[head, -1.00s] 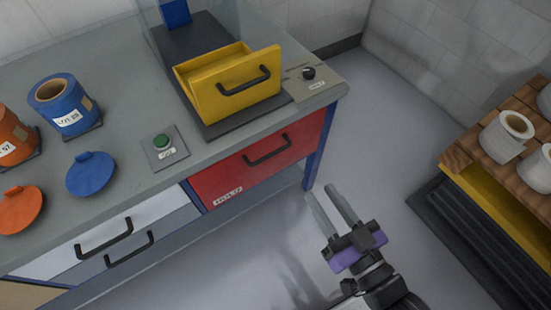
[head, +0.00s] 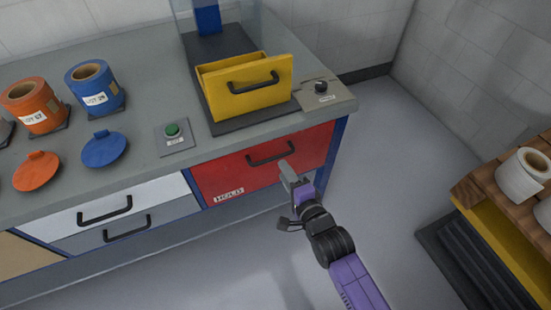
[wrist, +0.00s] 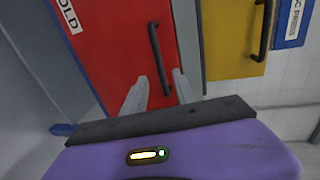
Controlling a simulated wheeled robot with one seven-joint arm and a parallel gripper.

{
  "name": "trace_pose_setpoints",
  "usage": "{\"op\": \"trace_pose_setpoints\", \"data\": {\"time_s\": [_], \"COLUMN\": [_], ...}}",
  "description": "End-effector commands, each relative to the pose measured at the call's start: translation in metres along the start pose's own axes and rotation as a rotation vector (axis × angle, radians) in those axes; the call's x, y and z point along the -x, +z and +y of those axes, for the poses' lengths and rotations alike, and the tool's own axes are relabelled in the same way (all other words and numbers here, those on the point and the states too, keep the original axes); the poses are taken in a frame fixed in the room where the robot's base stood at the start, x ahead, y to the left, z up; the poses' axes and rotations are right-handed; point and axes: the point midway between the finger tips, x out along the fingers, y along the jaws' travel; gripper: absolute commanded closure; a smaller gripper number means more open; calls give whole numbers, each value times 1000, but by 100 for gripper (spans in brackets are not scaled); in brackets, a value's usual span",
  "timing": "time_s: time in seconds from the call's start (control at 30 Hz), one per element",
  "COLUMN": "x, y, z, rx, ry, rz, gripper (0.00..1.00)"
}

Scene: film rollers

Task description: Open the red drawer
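The red drawer (head: 230,172) is shut in the front of the grey workbench, below the yellow drawer box. Its black bar handle (head: 271,154) runs across its upper part. My gripper (head: 289,170) is in front of the red drawer, just below and right of the handle. In the wrist view the two grey fingers (wrist: 160,92) are spread apart and point at the red drawer (wrist: 110,50). The lower end of the handle (wrist: 158,60) shows between the fingertips, and whether they touch it I cannot tell. The gripper is open.
A yellow drawer box (head: 250,92) stands on the bench above. A green button (head: 172,130) and a black knob (head: 321,87) are on the bench top. White and grey drawers with handles (head: 105,209) are to the left. A wooden-topped rack (head: 480,200) stands at right; floor between is clear.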

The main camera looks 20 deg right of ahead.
Motion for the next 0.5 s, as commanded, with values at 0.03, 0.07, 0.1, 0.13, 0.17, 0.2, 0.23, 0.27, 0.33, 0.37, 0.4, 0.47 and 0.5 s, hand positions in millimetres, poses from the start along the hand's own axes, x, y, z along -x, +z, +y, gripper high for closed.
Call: {"op": "trace_pose_setpoints", "data": {"time_s": [0.03,0.07,0.1,0.13,0.17,0.2,0.23,0.27,0.33,0.37,0.4,0.47,0.5], "x": [-4,-7,-12,-16,-20,-26,-31,-36,-47,-51,-56,-63,-67], "y": [0,0,1,1,1,1,1,1,1,1,1,1,0], "z": [0,-1,-1,-1,-1,-2,-1,-1,-2,-1,-1,0,-1], "rx": [-3,-4,-3,-3,-3,-4,-3,-2,-1,-2,-2,-3,-1], "ry": [-1,-2,-3,-3,-3,-3,-3,-4,-4,-3,-4,-3,-4], "rz": [-1,-1,-2,-2,-2,-1,-1,-2,-1,-1,-1,-1,0], "gripper": [66,66,66,66,66,66,66,66,66,66,66,66,66]}}
